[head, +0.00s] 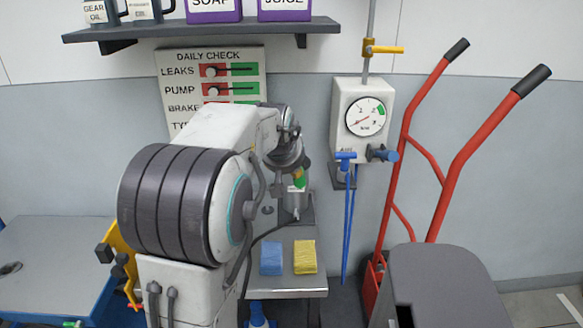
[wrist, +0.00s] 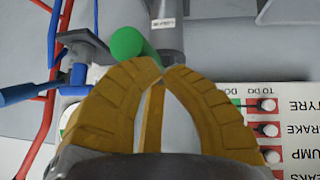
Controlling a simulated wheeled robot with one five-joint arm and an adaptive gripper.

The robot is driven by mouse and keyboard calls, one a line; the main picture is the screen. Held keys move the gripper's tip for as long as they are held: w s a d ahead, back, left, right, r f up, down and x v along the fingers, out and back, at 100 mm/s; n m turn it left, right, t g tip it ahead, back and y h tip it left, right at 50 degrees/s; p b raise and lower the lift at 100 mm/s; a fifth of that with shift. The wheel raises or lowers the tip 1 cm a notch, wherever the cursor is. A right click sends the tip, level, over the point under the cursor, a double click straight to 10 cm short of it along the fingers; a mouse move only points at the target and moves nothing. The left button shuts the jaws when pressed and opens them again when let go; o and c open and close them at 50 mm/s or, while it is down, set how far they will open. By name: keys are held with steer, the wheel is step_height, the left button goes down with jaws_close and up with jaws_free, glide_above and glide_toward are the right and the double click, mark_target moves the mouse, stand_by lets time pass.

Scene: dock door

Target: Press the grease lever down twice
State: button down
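The grease lever shows as a green grip (wrist: 126,43) in the wrist view, beside a grey upright cylinder (wrist: 166,30) with a small label. In the head view the green grip (head: 299,181) is just under my gripper, above the grey grease pump (head: 295,202) at the back of a small metal bench. My gripper (wrist: 163,70) has yellow fingers with their tips together and nothing seen between them. The tips overlap the grip's near side in the wrist view; I cannot tell whether they touch it. My arm partly hides the lever in the head view.
A blue sponge (head: 271,258) and a yellow sponge (head: 305,257) lie on the bench (head: 290,285). A gauge box (head: 362,120) with blue valves and hoses is to the right. A red hand truck (head: 440,160) leans on the wall. A daily check board (head: 215,75) hangs behind my arm.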

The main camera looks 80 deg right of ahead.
steer(key=a+f+v, duration=0.1)
steer(key=v, duration=0.8)
steer(key=shift+a, duration=0.25)
steer(key=shift+s, duration=0.1)
stand_by(0.8)
steer(key=a+f+m+y, duration=0.3)
steer(key=a+f+y, duration=0.1)
steer(key=a+f, duration=0.4)
steer(key=w+a+f+n+t+y, duration=0.1)
steer(key=w+a+f+n, duration=0.1)
steer(key=w+a+f, duration=0.4)
steer(key=w+a+r+n+t+y+p, duration=0.1)
steer(key=w+a+r+n+p, duration=0.1)
steer(key=w+a+n, duration=0.3)
steer(key=w+a+r+n+t+y+p, duration=0.1)
steer(key=w+a+n, duration=0.4)
steer(key=a, duration=0.9)
steer(key=w+a+r+n+t+y+p, duration=0.1)
steer(key=w+a+r+n+p, duration=0.3)
steer(key=a, duration=0.6)
steer(key=shift+w+n+p, duration=0.3)
steer(key=shift+w+n, duration=0.15)
steer(key=shift+n, duration=0.75)
